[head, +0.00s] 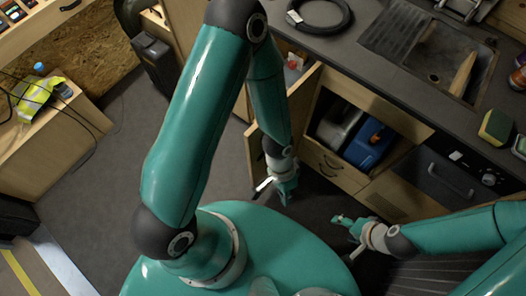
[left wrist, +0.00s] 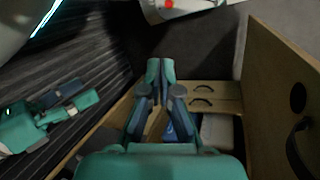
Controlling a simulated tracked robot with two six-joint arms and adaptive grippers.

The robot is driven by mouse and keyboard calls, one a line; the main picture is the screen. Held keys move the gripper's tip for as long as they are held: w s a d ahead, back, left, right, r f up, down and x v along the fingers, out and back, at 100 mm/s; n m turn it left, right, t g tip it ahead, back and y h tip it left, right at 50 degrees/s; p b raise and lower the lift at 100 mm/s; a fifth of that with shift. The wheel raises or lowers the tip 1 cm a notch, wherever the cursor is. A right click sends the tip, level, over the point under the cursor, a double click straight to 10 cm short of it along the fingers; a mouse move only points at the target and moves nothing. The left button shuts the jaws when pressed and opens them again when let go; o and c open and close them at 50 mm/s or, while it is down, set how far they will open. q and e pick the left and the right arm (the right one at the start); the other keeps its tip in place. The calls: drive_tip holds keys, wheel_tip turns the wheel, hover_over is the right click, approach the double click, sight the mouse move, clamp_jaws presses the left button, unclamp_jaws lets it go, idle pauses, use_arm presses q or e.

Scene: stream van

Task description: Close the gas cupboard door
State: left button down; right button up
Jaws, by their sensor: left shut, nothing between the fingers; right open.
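The gas cupboard door (head: 256,160) is a light wooden panel standing wide open from the cabinet front, partly hidden behind my left forearm. In the left wrist view the door (left wrist: 282,75) is on the right, showing a round dark hole and a black handle (left wrist: 298,150). My left gripper (head: 287,195) is shut and empty, pointing down beside the door, apart from it; its closed fingers show in the left wrist view (left wrist: 160,68). A red and white item (head: 293,63) shows in the opening behind the door. My right gripper (head: 346,222) is open and empty, low before the cabinet.
The dark worktop (head: 360,50) with a sink lies above. The grey floor (head: 110,200) at left is clear.

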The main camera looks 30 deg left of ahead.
use_arm(q)
drive_tip(key=w+a+r+m+t+y+b, duration=0.1)
drive_tip(key=w+m+t+y+b, duration=0.1)
drive_tip(key=w+m+y+b, duration=0.35)
drive_tip(key=w+a+m+t+y+b, duration=0.1)
drive_tip(key=w+m+y+b, duration=0.1)
drive_tip(key=m+y+b, duration=0.7)
drive_tip(key=h+p, duration=0.1)
drive_tip(key=h, duration=0.1)
approach(258, 156)
wheel_tip(258, 156, down, 4)
drive_tip(key=a, duration=0.3)
drive_tip(key=shift+a+f+m+p, duration=0.1)
drive_tip(key=shift+a+m+p, duration=0.15)
drive_tip(key=shift+a+p, duration=0.05)
drive_tip(key=shift+a, duration=0.35)
use_arm(e)
wheel_tip(258, 156, down, 15)
use_arm(q)
drive_tip(key=shift+t, duration=0.3)
